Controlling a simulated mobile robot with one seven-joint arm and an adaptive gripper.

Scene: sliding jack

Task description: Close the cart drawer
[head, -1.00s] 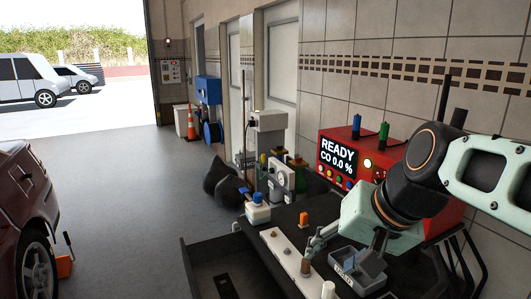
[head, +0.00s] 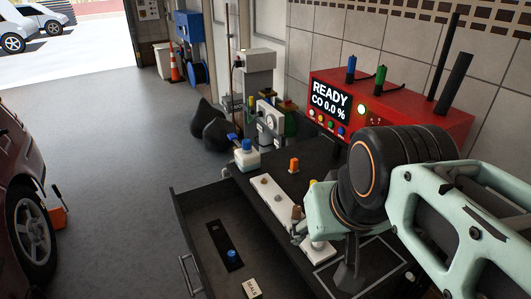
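The cart drawer (head: 184,222) is pulled out on the left side of the dark cart (head: 325,160). Its metal handle (head: 187,274) is on its left face. Inside lie a black strip with a blue knob (head: 232,256) and a small pale labelled block (head: 252,289). The drawer's near end is cut off by the picture's lower edge. My gripper (head: 322,248) is over the cart top, right of the drawer and apart from its handle. Its fingers look spread, with nothing seen between them; my arm partly hides them.
A white strip with knobs (head: 266,195), an orange piece (head: 294,165) and a blue-capped bottle (head: 245,154) are on the cart top. A red analyser (head: 400,100) stands behind.

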